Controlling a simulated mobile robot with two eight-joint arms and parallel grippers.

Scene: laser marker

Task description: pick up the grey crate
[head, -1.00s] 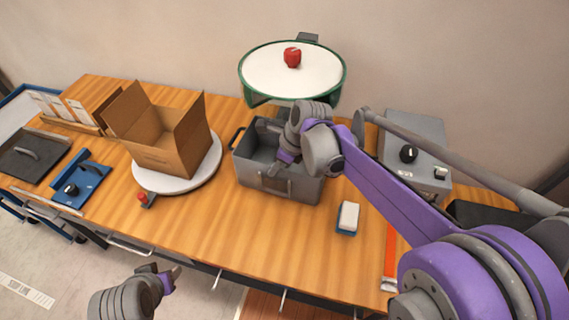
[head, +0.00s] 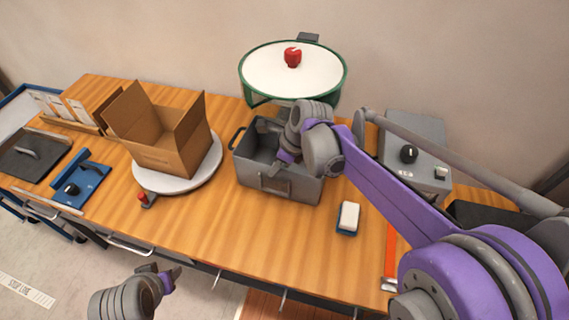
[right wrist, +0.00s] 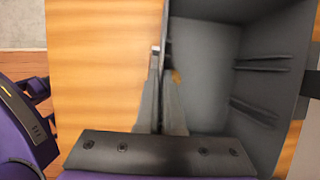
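The grey crate (head: 252,181) stands open and upright on the wooden table, with a dark handle at its left end. My right gripper (head: 273,172) reaches down to the crate's near wall. In the right wrist view, its two fingers (right wrist: 163,92) lie close together on either side of the crate's wall (right wrist: 168,28) and appear shut on it. The fingertips are partly hidden by the wall in the head view. My left gripper (head: 172,275) is in front of the table, apart from the crate; its finger opening is not clear.
A cardboard box (head: 165,155) on a white turntable (head: 200,178) stands to the left. A round green-rimmed stand (head: 270,80) with a red apple (head: 292,57) is behind. A blue-and-white block (head: 348,217) and a grey machine (head: 415,150) are to the right. The table's front middle is clear.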

